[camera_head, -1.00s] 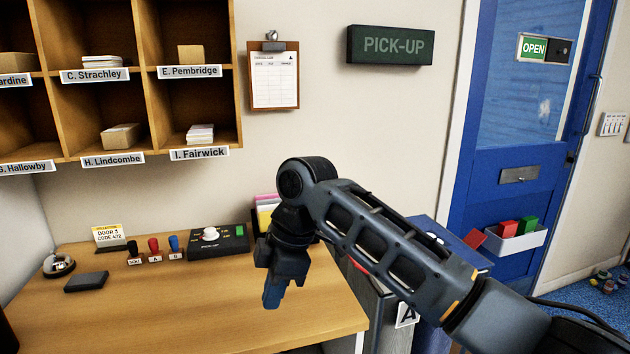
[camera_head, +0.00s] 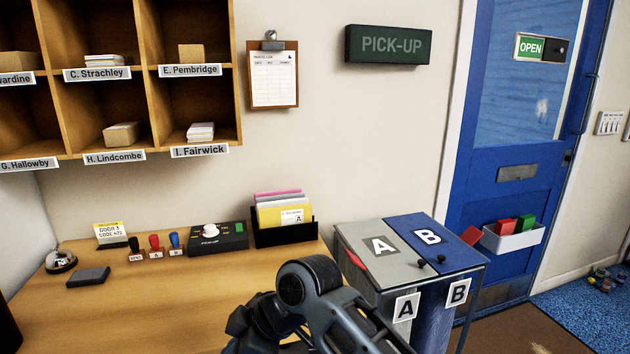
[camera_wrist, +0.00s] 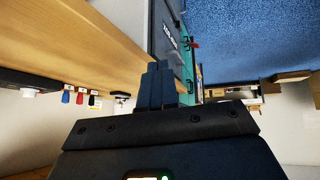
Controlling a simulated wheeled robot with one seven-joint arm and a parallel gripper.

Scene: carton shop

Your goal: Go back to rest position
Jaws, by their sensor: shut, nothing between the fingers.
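My arm is folded low at the bottom middle of the head view, in front of the desk. My gripper (camera_wrist: 157,88) shows in the wrist view with its two fingers together and nothing between them. In the head view the fingers are hidden or cut off at the lower edge. The gripper touches nothing that I can see.
The wooden desk (camera_head: 130,310) holds a bell (camera_head: 60,261), several stamps (camera_head: 155,246), a black control box (camera_head: 218,240) and a file holder (camera_head: 287,235). Bins A (camera_head: 370,262) and B (camera_head: 440,256) stand at its right. Pigeonholes (camera_head: 150,80) hang above. A blue door (camera_head: 515,205) is at the right.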

